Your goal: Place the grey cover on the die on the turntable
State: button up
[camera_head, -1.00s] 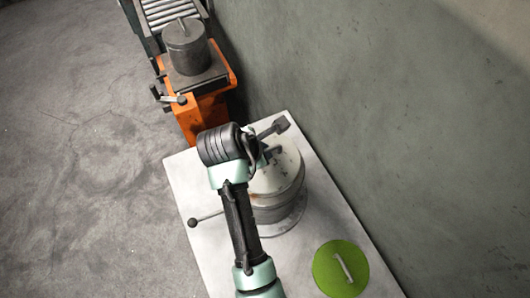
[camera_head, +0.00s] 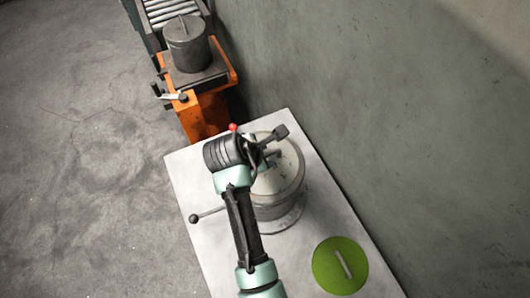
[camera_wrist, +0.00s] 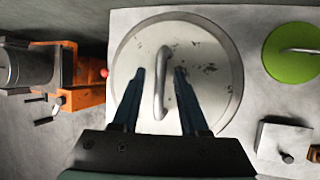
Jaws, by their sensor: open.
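The grey cover (camera_wrist: 205,82) is a round, worn disc with a bar handle (camera_wrist: 161,82), seen from above in the wrist view. In the head view the cover (camera_head: 290,165) lies on top of a grey cylinder (camera_head: 280,208), which looks like the die on the turntable, partly hidden by my arm. My gripper (camera_wrist: 160,72) is open, its two fingers on either side of the bar handle with gaps showing. In the head view my gripper (camera_head: 272,147) is over the cover. I cannot tell its exact height above it.
A green disc with a handle (camera_head: 328,278) lies on the white table (camera_head: 190,180). A rod with a dark ball (camera_head: 195,218) sticks out left. An orange lift (camera_head: 205,115) carries a dark cylinder (camera_head: 188,50) at the back. A wall (camera_head: 400,120) stands to the right.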

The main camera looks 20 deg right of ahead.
jog(key=shift+r, duration=0.25)
jog(key=b+v, duration=0.2)
jog(key=v, duration=1)
jog(key=w+a+r+m+t, duration=0.1)
jog(key=w+r+m+t, duration=0.25)
jog(key=r, duration=0.45)
jog(key=w+a+r+m+t+y, duration=0.15)
jog(key=w+r+t, duration=0.3)
jog(key=r, duration=0.45)
jog(key=w+a+r+m+t, duration=0.2)
jog(key=w+r+m+t, duration=0.15)
jog(key=r, duration=0.45)
jog(key=s+a+r+m+t+y, duration=0.1)
jog(key=s+r+m+t, duration=0.2)
jog(key=r, duration=0.6)
jog(key=s+a+r+m+t+y, duration=0.1)
jog(key=s+a+r+m+t, duration=0.1)
jog(key=s+r+t, duration=0.3)
jog(key=s+a+r+m+t+y, duration=0.1)
jog(key=s+r+m+t, duration=0.3)
jog(key=r, duration=0.9)
jog(key=shift+s+a+r+t, duration=0.35)
jog(key=shift+s+a+r, duration=0.05)
jog(key=shift+s, duration=0.4)
jog(key=shift+y, duration=0.25)
